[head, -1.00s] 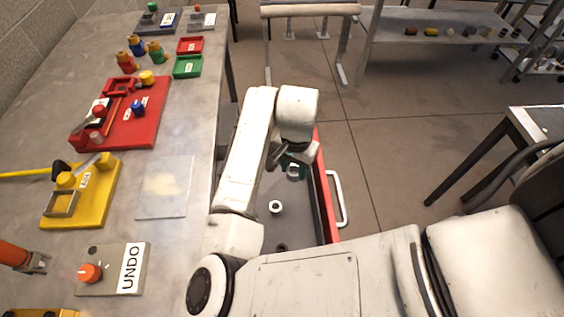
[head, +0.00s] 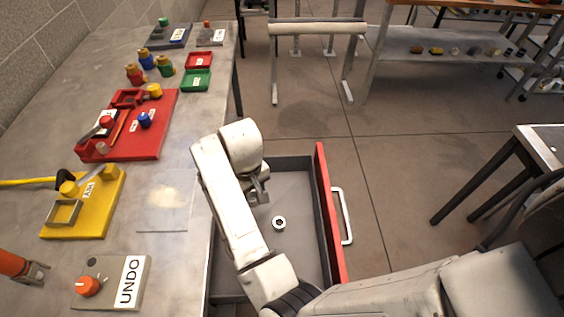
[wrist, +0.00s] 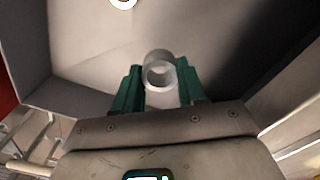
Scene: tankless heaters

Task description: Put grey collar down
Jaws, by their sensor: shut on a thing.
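My gripper (wrist: 160,88) is shut on the grey collar (wrist: 159,66), a short hollow tube between the green fingers in the wrist view. The collar's open end faces the camera. In the head view, my gripper (head: 262,190) is over the open drawer (head: 305,195); my arm hides most of the fingers, and I cannot make out the held collar. The wrist view shows the drawer's grey floor (wrist: 215,35) beyond the collar, with a gap that is hard to judge.
A second pale ring (head: 279,223) lies on the drawer floor. The drawer has a red front with a white handle (head: 342,215). The workbench to the left holds a yellow fixture (head: 100,215), a red tray (head: 150,140) and an UNDO block (head: 110,282).

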